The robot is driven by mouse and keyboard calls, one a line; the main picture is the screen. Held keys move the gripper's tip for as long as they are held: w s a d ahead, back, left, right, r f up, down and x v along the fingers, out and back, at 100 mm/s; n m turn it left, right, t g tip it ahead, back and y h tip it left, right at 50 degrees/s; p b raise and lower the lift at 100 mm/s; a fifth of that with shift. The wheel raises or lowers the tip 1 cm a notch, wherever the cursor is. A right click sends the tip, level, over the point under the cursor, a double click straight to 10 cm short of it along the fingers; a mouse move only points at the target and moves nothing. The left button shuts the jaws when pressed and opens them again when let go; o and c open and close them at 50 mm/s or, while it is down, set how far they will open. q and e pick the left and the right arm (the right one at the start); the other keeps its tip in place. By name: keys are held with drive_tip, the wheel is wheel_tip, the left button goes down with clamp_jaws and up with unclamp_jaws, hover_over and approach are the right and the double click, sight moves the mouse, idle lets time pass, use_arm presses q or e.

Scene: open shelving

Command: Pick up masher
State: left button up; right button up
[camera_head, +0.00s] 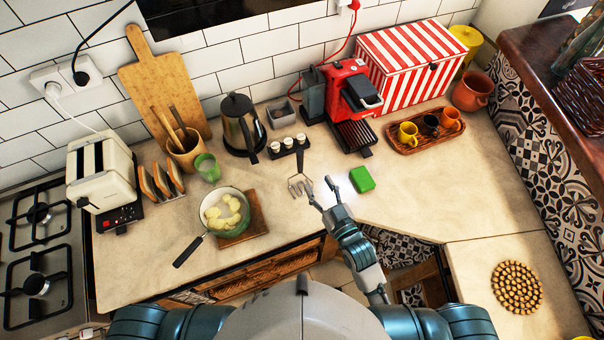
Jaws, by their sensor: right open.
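The masher (298,186) lies on the countertop (420,190) near the middle of the view. Its dark handle points toward the back wall and its wire head is toward me. My right gripper (320,187) is open and empty, with its fingertips just right of the masher's head. I cannot tell whether a finger touches it. My left gripper is out of view; only part of that arm shows at the bottom left.
A green block (362,179) lies just right of the gripper. A pot (225,210) with pale pieces stands left on a wooden board (254,222). Behind are a small tray with white cups (288,143), a kettle (241,122) and a red coffee machine (347,92).

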sight(302, 160)
drive_tip(key=x, duration=0.5)
drive_tip(key=shift+w+a+p, duration=0.15)
drive_tip(key=shift+a+p, duration=0.15)
drive_tip(key=shift+a, duration=0.1)
drive_tip(key=shift+w+a, duration=0.4)
drive_tip(key=shift+a, duration=0.05)
drive_tip(key=x, duration=0.2)
drive_tip(key=p+x, duration=0.1)
drive_tip(key=x, duration=0.1)
drive_tip(key=shift+w+d+r, duration=0.15)
drive_tip(key=shift+d+r, duration=0.05)
drive_tip(key=shift+r, duration=0.2)
drive_tip(key=shift+w+f, duration=0.1)
drive_tip(key=shift+w, duration=0.1)
drive_tip(key=shift+s+a, duration=0.15)
drive_tip(key=shift+a, duration=0.1)
drive_tip(key=c, duration=0.7)
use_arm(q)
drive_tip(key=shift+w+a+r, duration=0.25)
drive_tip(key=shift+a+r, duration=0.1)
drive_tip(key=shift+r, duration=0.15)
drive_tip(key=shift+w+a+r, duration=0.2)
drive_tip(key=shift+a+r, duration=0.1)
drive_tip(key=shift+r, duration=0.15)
use_arm(e)
clamp_jaws()
